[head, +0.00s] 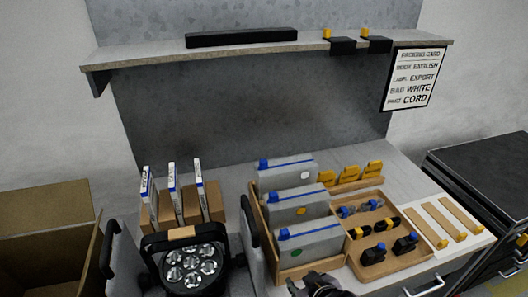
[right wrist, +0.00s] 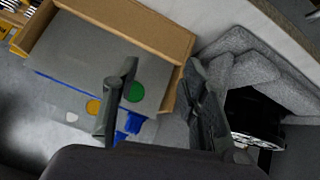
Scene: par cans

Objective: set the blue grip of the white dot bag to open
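The white dot bag (head: 287,172) is the rearmost of three grey bags standing in a wooden box (head: 259,205). Its blue grip (head: 263,163) is at the left end of its blue strip; whether it is open or closed is too small to tell. The orange dot bag (head: 300,206) and green dot bag (head: 311,243) stand in front. My right gripper (head: 316,284) is at the bottom of the head view, near the green dot bag. In the right wrist view its fingers (right wrist: 162,80) are apart and empty, with the green dot between them. My left gripper is not in view.
A par can (head: 190,265) stands left of the box, between grey padded walls with dark handles. A wooden tray (head: 377,265) of small parts is right. Books stand at the left back. A packing card (head: 415,79) reading "WHITE" hangs at the shelf's right end.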

